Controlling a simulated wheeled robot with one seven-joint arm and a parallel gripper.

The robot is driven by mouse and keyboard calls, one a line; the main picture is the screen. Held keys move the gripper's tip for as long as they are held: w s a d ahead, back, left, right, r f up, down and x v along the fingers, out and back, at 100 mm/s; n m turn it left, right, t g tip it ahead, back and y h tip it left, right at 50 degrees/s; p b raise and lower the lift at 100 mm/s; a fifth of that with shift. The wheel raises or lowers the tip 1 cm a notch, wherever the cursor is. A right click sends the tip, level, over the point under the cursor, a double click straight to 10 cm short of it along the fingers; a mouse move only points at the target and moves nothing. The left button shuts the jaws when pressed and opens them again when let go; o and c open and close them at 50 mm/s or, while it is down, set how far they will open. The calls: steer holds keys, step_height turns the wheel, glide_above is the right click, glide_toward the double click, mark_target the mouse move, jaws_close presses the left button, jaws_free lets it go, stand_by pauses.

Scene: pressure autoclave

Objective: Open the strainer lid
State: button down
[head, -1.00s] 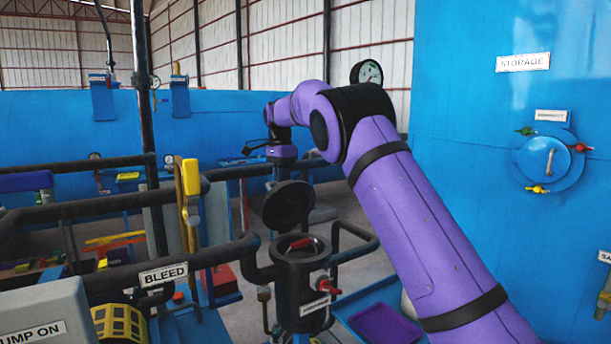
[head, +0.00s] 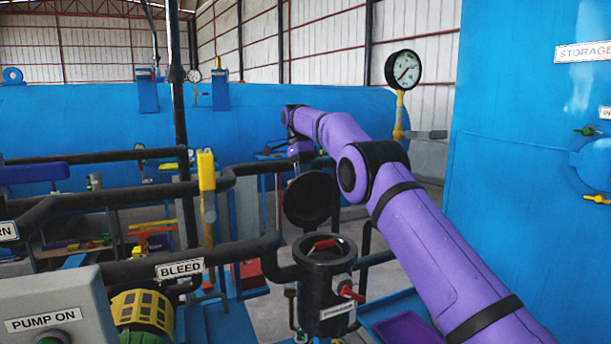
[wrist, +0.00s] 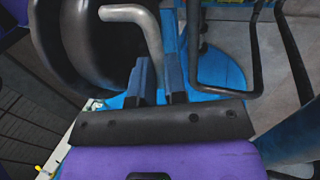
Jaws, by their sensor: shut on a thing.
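The strainer lid (head: 311,199) is a black round disc in the head view. It stands up at a steep angle, swung clear of the mouth at the back of the strainer body (head: 322,285). In the head view the fingers are hidden behind the lid.
Black pipes (head: 245,248) run left of the strainer, with a yellow-handled valve (head: 207,172) and a BLEED label. A grey PUMP ON box (head: 60,305) is at lower left. The blue storage tank (head: 520,190) fills the right. A pressure gauge (head: 403,69) stands behind my arm.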

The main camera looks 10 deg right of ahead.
steer(key=shift+d+f, duration=0.35)
steer(key=shift+d, duration=0.05)
steer(key=c, duration=1.2)
jaws_free()
steer(key=shift+w, duration=0.1)
steer(key=shift+o, duration=0.2)
steer(key=shift+r, duration=0.4)
